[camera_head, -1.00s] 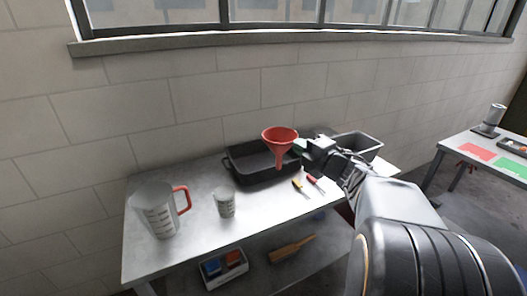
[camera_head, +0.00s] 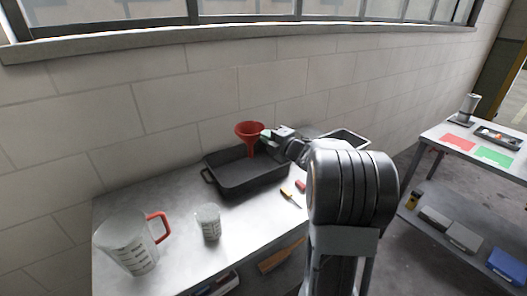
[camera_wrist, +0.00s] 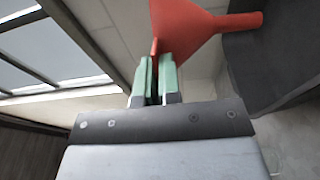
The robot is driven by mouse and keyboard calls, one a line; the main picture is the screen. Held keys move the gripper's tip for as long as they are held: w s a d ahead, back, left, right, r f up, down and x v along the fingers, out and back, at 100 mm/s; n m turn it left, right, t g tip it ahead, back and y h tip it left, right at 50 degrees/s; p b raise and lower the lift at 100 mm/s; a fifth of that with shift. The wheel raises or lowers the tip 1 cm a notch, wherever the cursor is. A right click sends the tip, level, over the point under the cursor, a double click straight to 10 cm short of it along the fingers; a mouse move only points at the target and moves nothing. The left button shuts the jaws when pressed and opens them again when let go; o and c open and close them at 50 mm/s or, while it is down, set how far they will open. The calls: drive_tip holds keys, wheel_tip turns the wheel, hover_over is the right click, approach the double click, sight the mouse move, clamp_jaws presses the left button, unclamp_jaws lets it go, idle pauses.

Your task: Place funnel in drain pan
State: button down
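The red funnel (camera_head: 249,131) is upright, its spout pointing down over the black drain pan (camera_head: 228,190) on the metal table. My gripper (camera_head: 266,136) is at the funnel's right side. In the wrist view my gripper's green fingertips (camera_wrist: 155,76) are closed on a thin red tab of the funnel (camera_wrist: 190,28). The wrist view also shows part of the dark pan (camera_wrist: 262,68) beside the funnel's spout. The spout's lower end is over the pan's inside; I cannot tell whether it touches the pan floor.
A clear pitcher with red handle (camera_head: 128,246) and a small measuring cup (camera_head: 208,222) stand left on the table (camera_head: 180,205). Screwdrivers (camera_head: 289,196) lie right of the pan. The wall and window ledge are close behind.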

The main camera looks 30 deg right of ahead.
drive_tip(key=w+d+f, duration=0.1)
drive_tip(key=w+f, duration=0.3)
drive_tip(key=f, duration=0.4)
drive_tip(key=shift+d+f, duration=0.2)
drive_tip(key=shift+f+b, duration=0.15)
drive_tip(key=shift+b, duration=0.2)
drive_tip(key=c, duration=1.3)
unclamp_jaws()
